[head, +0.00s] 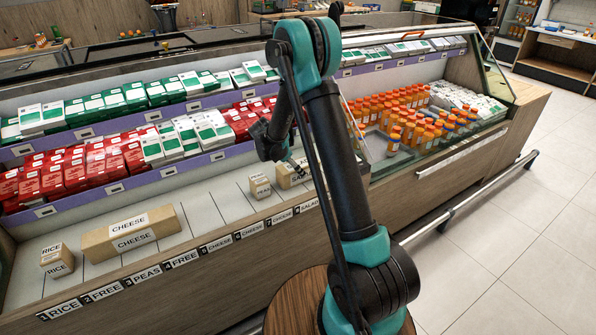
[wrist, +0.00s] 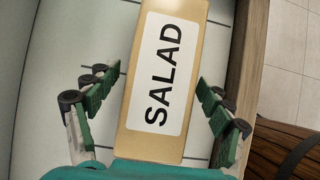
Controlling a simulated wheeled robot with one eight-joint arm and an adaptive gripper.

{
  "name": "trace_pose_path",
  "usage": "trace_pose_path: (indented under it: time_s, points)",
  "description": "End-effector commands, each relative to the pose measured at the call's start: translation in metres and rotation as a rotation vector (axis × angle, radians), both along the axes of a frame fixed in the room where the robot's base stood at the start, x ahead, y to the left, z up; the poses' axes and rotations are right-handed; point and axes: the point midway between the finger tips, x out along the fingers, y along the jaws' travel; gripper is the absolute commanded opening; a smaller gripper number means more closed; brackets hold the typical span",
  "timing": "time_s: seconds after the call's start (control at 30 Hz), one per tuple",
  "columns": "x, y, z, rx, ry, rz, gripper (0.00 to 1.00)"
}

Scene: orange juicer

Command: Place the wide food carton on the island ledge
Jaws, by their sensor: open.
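A tan carton marked SALAD (head: 287,176) lies on the white shelf at the front of the display island, partly hidden by my arm in the head view. In the wrist view the SALAD carton (wrist: 165,75) is long and lies between my gripper's fingers. My gripper (wrist: 158,108) is open, with a green-padded finger on each side and a gap to the carton on both sides. In the head view my gripper (head: 294,163) is just over this carton. A longer, wide carton marked CHEESE (head: 130,235) lies farther left on the same shelf. The island ledge (head: 205,215) shows bare spaces between cartons.
A small RICE carton (head: 57,262) stands at the left end, and another small carton (head: 260,186) sits left of the SALAD one. Red boxes (head: 75,172), green boxes and orange bottles (head: 400,110) fill the displays behind. A front rail (head: 470,200) and open floor lie right.

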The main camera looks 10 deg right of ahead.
Motion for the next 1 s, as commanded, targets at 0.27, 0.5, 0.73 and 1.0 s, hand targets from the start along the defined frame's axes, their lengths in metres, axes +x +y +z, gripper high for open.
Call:
trace_pose_path:
  time_s: [0.27,0.5,0.73,1.0]
  points:
    - [-0.012,0.029,0.049,0.000,0.001,0.003,0.80]
    - [-0.019,0.046,0.078,0.000,0.000,0.001,0.80]
    - [-0.030,0.042,0.090,0.029,-0.025,-0.046,0.80]
    - [-0.094,0.000,0.111,0.227,-0.188,-0.377,0.80]
